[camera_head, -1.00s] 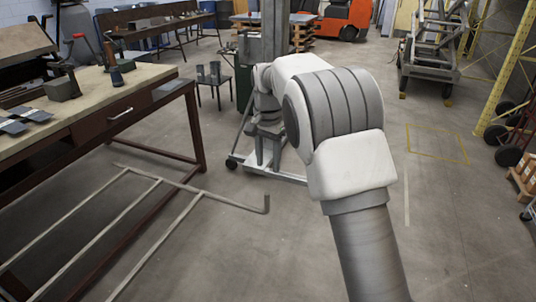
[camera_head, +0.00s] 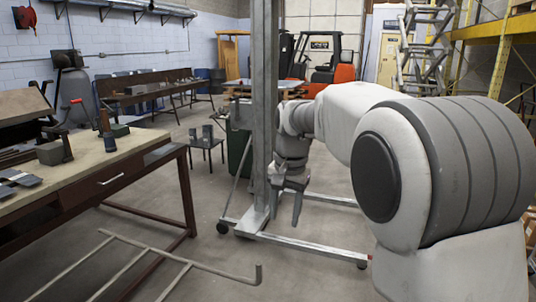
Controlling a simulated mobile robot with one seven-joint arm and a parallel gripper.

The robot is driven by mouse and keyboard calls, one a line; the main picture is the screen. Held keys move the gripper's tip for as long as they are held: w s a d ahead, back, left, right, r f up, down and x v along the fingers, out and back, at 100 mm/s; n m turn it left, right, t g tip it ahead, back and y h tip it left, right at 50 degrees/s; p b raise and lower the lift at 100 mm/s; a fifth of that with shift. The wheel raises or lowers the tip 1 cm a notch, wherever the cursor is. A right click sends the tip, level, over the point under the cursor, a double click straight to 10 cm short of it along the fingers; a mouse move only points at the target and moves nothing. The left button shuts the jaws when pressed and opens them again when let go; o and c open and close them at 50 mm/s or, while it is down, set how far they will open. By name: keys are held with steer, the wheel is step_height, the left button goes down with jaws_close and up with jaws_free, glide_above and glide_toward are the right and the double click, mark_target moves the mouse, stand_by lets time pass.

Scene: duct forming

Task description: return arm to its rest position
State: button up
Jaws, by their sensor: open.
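My arm (camera_head: 385,165) fills the right side of the head view, with a large white and grey joint close to the camera. It reaches away from the camera toward the middle of the view. My gripper (camera_head: 286,210) hangs at its far end, pointing down, with two dark fingers apart. I see nothing between the fingers. In the picture it lies just right of the metal mast (camera_head: 264,110), above the floor; whether it touches the mast's stand I cannot tell.
A workbench (camera_head: 105,160) with tools stands at the left. A metal rack frame (camera_head: 180,262) lies low in front of it. The mast's wheeled base (camera_head: 300,246) spans the middle floor. A small table (camera_head: 207,146) and an orange forklift (camera_head: 343,73) are behind. A yellow rack (camera_head: 500,60) stands right.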

steer(key=s+d+r+n+t, duration=0.1)
steer(key=s+d+r, duration=0.25)
steer(key=s, duration=0.35)
steer(key=s+d+r+n+t, duration=0.1)
steer(key=s+d+r, duration=0.1)
steer(key=s+d, duration=0.35)
steer(key=s+d+f+n+t, duration=0.1)
steer(key=s+f, duration=0.4)
steer(key=s, duration=0.9)
steer(key=shift+s+d+n+t+h, duration=0.2)
steer(key=shift+s+n+t+h, duration=0.1)
steer(key=shift+n+t, duration=0.55)
steer(key=shift+a+n, duration=0.15)
steer(key=shift+n, duration=0.1)
